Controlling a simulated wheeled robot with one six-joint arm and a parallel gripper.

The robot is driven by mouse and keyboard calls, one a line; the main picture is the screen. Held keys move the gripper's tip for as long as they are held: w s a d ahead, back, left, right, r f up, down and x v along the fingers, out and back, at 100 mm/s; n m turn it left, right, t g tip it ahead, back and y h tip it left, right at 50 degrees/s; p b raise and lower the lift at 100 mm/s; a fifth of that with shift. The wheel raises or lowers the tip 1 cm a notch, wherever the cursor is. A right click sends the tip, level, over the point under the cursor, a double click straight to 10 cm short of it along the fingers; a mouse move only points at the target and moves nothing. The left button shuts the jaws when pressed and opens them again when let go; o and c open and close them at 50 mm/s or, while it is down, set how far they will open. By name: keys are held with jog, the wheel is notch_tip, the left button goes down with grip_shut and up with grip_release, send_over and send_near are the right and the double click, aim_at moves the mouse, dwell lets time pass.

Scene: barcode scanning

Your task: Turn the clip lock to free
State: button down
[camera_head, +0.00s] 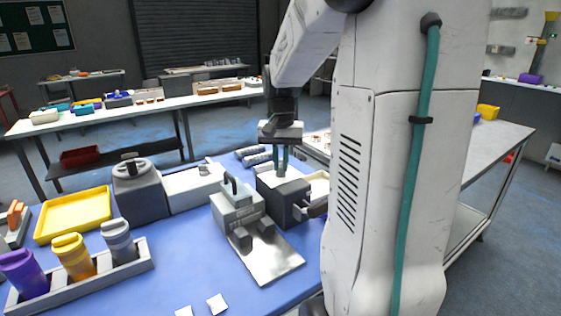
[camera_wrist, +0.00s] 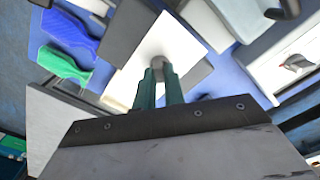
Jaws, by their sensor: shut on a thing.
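My gripper (camera_head: 281,168) points down with its green fingers over a dark grey box-shaped fixture (camera_head: 284,195) on the blue table. In the wrist view my gripper (camera_wrist: 161,72) has its fingers close together on a small grey rounded piece (camera_wrist: 160,61), in front of a white surface. This piece is probably the clip lock, but its markings and turn position cannot be read. The fingers hide most of it. In the head view the fingertips meet the top of the dark fixture, and the held piece is hidden there.
A grey fixture with an upright handle (camera_head: 238,205) and a metal plate (camera_head: 268,262) stand just left of my gripper. Further left are a dark grey unit (camera_head: 139,190), a yellow tray (camera_head: 73,214) and a rack (camera_head: 140,262) with purple, yellow and grey containers.

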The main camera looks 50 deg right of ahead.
aim_at(280, 165)
jog(key=n, duration=0.3)
jog(key=shift+n, duration=2.3)
jog(key=shift+w, duration=0.1)
jog(key=c, duration=1.5)
grip_release()
notch_tip(280, 165, up, 8)
jog(key=shift+f, duration=0.1)
